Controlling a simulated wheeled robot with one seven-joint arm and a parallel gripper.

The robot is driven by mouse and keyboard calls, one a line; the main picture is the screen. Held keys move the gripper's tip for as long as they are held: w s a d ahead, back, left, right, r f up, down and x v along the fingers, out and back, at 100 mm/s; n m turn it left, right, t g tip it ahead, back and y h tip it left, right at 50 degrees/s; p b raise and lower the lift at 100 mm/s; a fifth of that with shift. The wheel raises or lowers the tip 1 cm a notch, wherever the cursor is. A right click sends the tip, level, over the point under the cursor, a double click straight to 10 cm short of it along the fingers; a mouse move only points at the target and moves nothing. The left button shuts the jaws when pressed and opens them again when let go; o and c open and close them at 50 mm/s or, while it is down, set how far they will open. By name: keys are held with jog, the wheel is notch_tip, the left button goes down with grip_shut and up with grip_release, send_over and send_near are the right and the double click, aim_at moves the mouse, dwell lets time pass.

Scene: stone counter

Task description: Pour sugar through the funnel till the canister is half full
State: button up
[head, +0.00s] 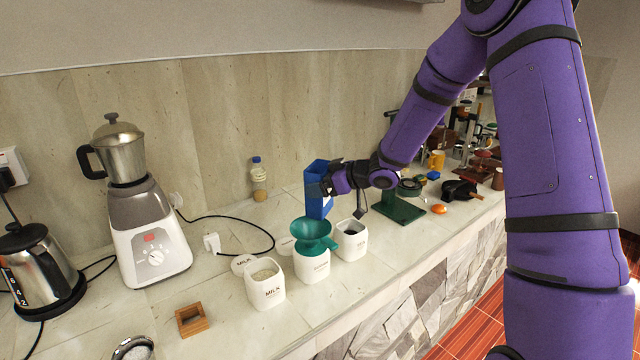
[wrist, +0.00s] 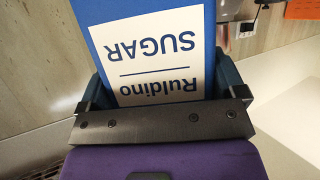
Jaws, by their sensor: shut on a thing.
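My gripper (head: 328,183) is shut on a blue sugar carton (head: 317,206), held roughly upright behind the canisters. In the wrist view the carton's white label (wrist: 153,55) reads "Ruldino SUGAR", upside down, and the jaws sit on either side of it. A teal funnel (head: 311,230) with a side handle sits in the mouth of a white canister (head: 312,268). The funnel is in front of the carton and slightly left of it, apart from it. The canister's inside and fill level are hidden by its wall and the funnel.
A white MILK canister (head: 266,291) with pale contents stands left of the funnel, and a canister with dark contents (head: 351,246) stands right. Round lids (head: 242,264) lie behind. A blender (head: 150,235), kettle (head: 42,270) and wooden frame (head: 191,320) are farther left. A green stand (head: 401,210) is right.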

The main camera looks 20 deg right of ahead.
jog(key=shift+w+d+r+n+t+h, duration=0.2)
jog(key=shift+n+t, duration=0.15)
jog(key=shift+n, duration=0.15)
jog(key=shift+w+d+r+n+t+h, duration=0.2)
jog(key=shift+n+t, duration=0.15)
jog(key=shift+n, duration=0.15)
dwell(0.6)
jog(key=shift+w+d+n+t, duration=0.1)
jog(key=shift+n+t, duration=0.2)
jog(key=shift+n, duration=0.4)
jog(key=shift+h, duration=0.3)
jog(key=shift+w+d+f+n+t, duration=0.1)
jog(key=shift+n+t, duration=0.3)
jog(key=shift+n, duration=0.2)
dwell(0.6)
jog(key=shift+f+n+t+h, duration=0.3)
jog(key=shift+n+t, duration=0.1)
jog(key=shift+n, duration=0.3)
